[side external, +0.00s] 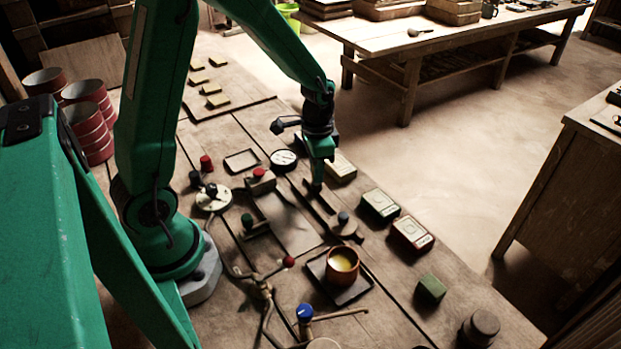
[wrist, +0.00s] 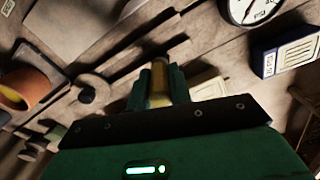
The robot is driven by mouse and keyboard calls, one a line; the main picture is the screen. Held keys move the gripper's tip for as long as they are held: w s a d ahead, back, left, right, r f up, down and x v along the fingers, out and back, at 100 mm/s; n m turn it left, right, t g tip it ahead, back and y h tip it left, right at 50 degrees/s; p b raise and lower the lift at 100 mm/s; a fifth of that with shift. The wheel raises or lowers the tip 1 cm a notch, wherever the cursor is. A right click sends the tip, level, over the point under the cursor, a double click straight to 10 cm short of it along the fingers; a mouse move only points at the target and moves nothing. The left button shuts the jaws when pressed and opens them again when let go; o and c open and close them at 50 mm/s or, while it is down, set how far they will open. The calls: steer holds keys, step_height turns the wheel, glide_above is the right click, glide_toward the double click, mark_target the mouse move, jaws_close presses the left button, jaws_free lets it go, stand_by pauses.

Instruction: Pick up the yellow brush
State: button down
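In the wrist view a narrow yellow-brown piece (wrist: 160,80), which looks like the yellow brush, lies between the two green fingers of my gripper (wrist: 159,88). The fingers stand close along both its sides; whether they press on it cannot be told. Its lower end is paler yellow. In the side view my gripper (side external: 317,184) points down, low over the bench beside a dark wooden bar (side external: 320,198). The brush cannot be made out there, as the fingers hide that spot.
A dial gauge (side external: 284,159) lies left of my gripper. A cream box (side external: 342,168), a green-sided box (side external: 380,205) and a red-sided box (side external: 412,233) line the bench's right edge. An orange-brown pot (side external: 341,273) with yellow contents stands on a dark tray (side external: 350,295). A green block (side external: 431,288) is nearer.

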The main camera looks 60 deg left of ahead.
steer(key=shift+r, duration=0.15)
steer(key=shift+r, duration=0.55)
steer(key=r, duration=0.3)
steer(key=shift+d, duration=0.3)
steer(key=s+d+r, duration=0.4)
steer(key=d+r, duration=0.2)
steer(key=d, duration=0.4)
steer(key=shift+s+r, duration=0.3)
steer(key=shift+d, duration=0.15)
steer(key=s+d+g+y, duration=0.2)
steer(key=d+g, duration=0.1)
steer(key=d, duration=0.9)
steer(key=shift+s+d, duration=0.2)
steer(key=shift+s, duration=0.1)
steer(key=shift+f, duration=0.15)
